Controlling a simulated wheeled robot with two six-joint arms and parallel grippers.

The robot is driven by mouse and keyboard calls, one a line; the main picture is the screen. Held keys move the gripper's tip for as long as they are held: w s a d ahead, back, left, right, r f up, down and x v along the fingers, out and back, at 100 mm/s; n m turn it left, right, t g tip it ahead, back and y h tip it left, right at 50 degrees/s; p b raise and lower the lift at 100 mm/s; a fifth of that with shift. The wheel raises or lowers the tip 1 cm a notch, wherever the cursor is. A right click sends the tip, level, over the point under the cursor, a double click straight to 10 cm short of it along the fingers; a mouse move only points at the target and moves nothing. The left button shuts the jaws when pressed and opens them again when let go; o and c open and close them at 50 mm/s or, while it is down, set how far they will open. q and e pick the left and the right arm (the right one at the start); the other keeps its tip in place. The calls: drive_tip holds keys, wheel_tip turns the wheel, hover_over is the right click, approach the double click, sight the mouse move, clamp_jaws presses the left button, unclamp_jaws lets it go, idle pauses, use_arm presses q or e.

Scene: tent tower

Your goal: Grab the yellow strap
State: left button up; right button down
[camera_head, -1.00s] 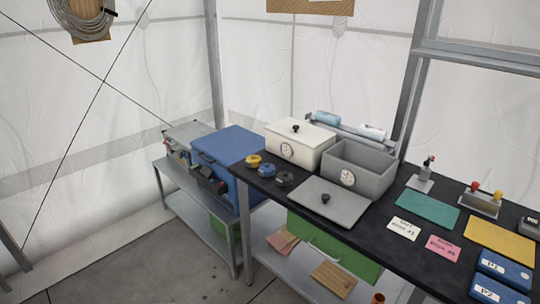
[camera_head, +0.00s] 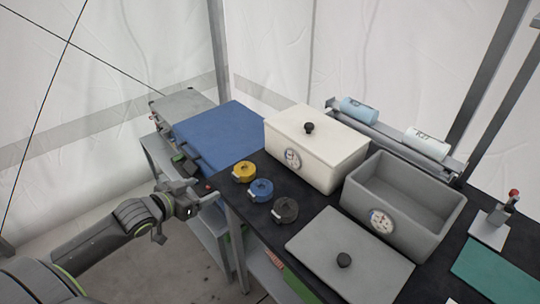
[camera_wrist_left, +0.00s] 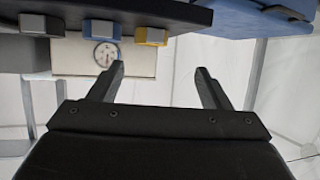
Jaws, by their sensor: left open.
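The yellow strap (camera_head: 244,172) is a small roll lying flat near the left end of the black table. It also shows in the left wrist view (camera_wrist_left: 151,37), at the table's edge near the top of the picture. My left gripper (camera_head: 204,195) is open and empty, short of the table edge, to the left of and below the strap in the head view. In the left wrist view its two fingers (camera_wrist_left: 160,72) stand apart with nothing between them. My right gripper is not in view.
A blue strap roll (camera_head: 261,190) and a black one (camera_head: 285,210) lie beside the yellow strap. A white lidded box (camera_head: 318,150) stands behind them. A grey lid (camera_head: 350,258) and an open grey box (camera_head: 405,205) are to the right. A blue case (camera_head: 222,138) is at left.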

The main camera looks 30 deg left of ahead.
use_arm(q)
approach(241, 171)
drive_tip(key=shift+h, duration=0.3)
drive_tip(key=x, duration=0.4)
drive_tip(key=shift+w+a+f+b, duration=0.15)
drive_tip(key=shift+a+f+b, duration=0.05)
drive_tip(key=shift+b, duration=0.15)
drive_tip(key=shift+w+d+f, duration=0.1)
drive_tip(key=shift+w+f, duration=0.1)
drive_tip(key=shift+w, duration=0.3)
drive_tip(key=p+x, duration=0.1)
drive_tip(key=x, duration=0.3)
drive_tip(key=shift+d, duration=0.1)
drive_tip(key=shift+w+f, duration=0.2)
drive_tip(key=shift+w, duration=0.4)
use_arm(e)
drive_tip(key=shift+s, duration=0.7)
